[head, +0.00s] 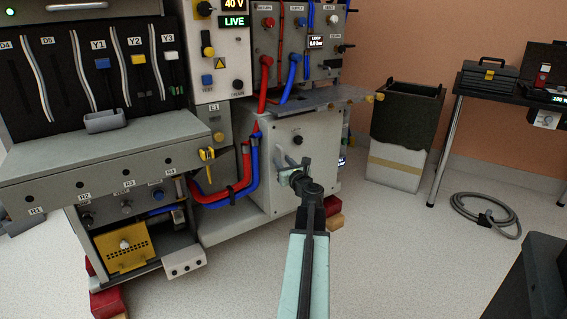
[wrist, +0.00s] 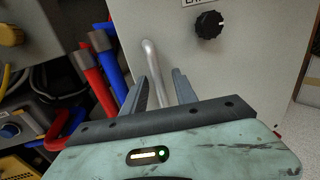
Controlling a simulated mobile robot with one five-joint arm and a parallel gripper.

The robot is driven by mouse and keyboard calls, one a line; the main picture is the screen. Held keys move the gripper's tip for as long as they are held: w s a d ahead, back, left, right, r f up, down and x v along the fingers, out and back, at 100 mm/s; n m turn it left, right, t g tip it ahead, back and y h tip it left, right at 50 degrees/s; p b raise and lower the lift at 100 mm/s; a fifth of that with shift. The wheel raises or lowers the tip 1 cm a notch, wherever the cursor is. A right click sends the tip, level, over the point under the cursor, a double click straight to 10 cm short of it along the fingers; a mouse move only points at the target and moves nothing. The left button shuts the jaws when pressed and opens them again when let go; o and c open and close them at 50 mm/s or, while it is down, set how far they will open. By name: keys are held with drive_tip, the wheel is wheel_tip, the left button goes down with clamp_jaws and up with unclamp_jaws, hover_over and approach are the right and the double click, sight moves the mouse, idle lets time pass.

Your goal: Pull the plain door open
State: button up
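The plain door (head: 313,161) is the pale grey front panel of the low cabinet in the head view. It looks shut and fills the upper right of the wrist view (wrist: 245,70). A black knob (wrist: 209,25) sits on it, under a partly cut-off label. A metal bar handle (wrist: 149,52) stands on the door left of the knob. My gripper (head: 286,170) is in front of the door; in the wrist view its fingers (wrist: 162,76) stand apart, one each side of the handle. A small gap seems to show beside the bar; its lower end is hidden.
Red and blue hoses (head: 240,188) run beside the door's left edge. A grey shelf (head: 322,99) juts out above it. Red blocks (head: 334,221) lie at the cabinet's lower right. The floor to the right is clear up to a coiled cable (head: 485,215).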

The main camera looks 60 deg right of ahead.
clamp_jaws()
idle(1.3)
